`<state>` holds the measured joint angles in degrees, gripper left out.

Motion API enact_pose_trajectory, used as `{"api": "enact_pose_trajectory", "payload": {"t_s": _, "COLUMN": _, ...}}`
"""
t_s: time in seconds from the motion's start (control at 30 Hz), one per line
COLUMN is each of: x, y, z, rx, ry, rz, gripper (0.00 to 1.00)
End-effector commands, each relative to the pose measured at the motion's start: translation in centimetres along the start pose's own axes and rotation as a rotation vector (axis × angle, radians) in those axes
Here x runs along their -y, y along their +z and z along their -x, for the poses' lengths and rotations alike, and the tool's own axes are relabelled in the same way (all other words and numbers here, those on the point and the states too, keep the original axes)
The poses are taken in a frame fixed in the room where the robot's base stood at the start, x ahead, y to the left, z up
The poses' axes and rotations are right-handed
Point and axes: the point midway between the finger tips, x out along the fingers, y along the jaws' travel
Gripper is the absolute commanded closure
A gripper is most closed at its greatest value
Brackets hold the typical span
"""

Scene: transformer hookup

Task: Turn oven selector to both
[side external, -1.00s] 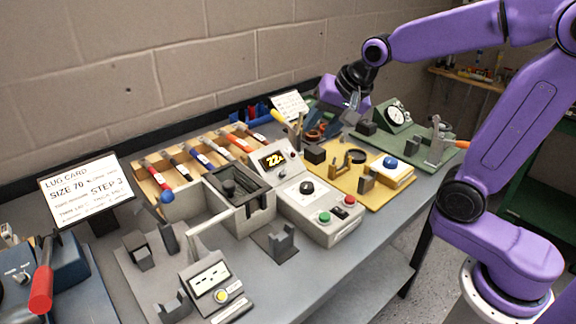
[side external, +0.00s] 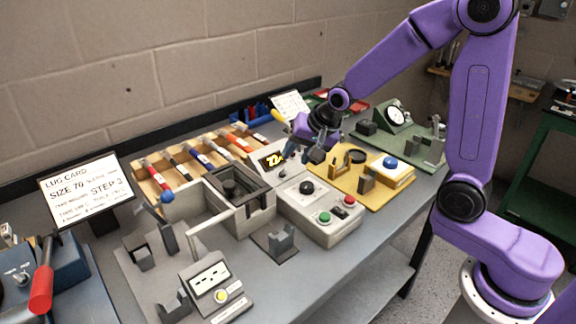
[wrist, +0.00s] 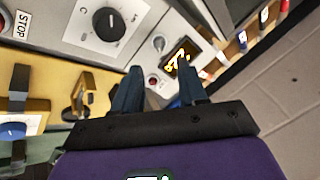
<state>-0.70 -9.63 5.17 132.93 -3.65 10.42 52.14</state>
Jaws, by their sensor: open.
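The selector is a round black knob (side external: 306,187) on a white dial plate, on top of the grey control box (side external: 318,228). In the wrist view the knob (wrist: 109,24) sits at upper left, with a light pointer mark; the dial lettering is too small to read. My gripper (side external: 308,154) is open and empty, above the back of the control box near the lit display (side external: 272,160). In the wrist view its two dark fingers (wrist: 160,88) point toward the panel, apart from the knob, with the display beside the right finger.
A green button (side external: 324,217) and a red button (side external: 349,200) stand in front of the knob. The grey oven well (side external: 240,197) is to the left. A yellow fixture board (side external: 345,180) with a blue knob (side external: 390,162) is close on the right.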

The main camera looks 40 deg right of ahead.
Motion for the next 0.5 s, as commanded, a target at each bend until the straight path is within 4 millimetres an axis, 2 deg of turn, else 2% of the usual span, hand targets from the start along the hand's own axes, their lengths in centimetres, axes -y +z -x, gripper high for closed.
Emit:
{"api": "enact_pose_trajectory", "payload": {"t_s": 0.3, "x": -0.1, "y": 0.0, "z": -4.0, "rx": 0.002, "ry": 0.003, "rz": 0.0, "gripper": 0.58}}
{"api": "enact_pose_trajectory", "payload": {"t_s": 0.5, "x": 0.0, "y": 0.0, "z": -5.6, "rx": 0.0, "ry": 0.0, "rz": -0.001, "gripper": 0.58}}
